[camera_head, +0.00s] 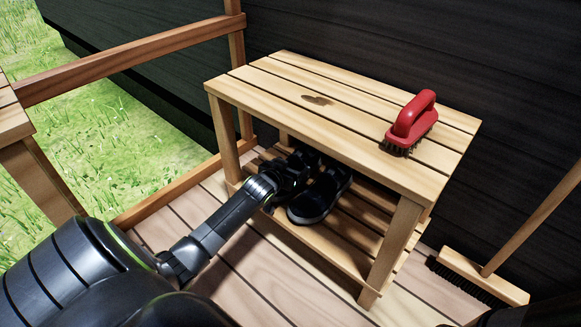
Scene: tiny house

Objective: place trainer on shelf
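A dark trainer (313,206) rests at the front edge of the lower slatted shelf (335,250) of a wooden bench. My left arm reaches in from the left, and my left gripper (298,168) is under the bench top, right beside the trainer's upper left side. The gripper and the trainer are both dark and overlap, so I cannot tell whether the fingers are open, shut or touching the shoe. The back of the lower shelf is shadowed and partly hidden by the bench top. My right gripper is not in view.
The bench top (300,110) overhangs the lower shelf, and its front legs stand at either side. A red scrubbing brush (412,122) lies on top at the right. A broom (483,276) stands at the lower right. A wooden railing (130,52) is at the left.

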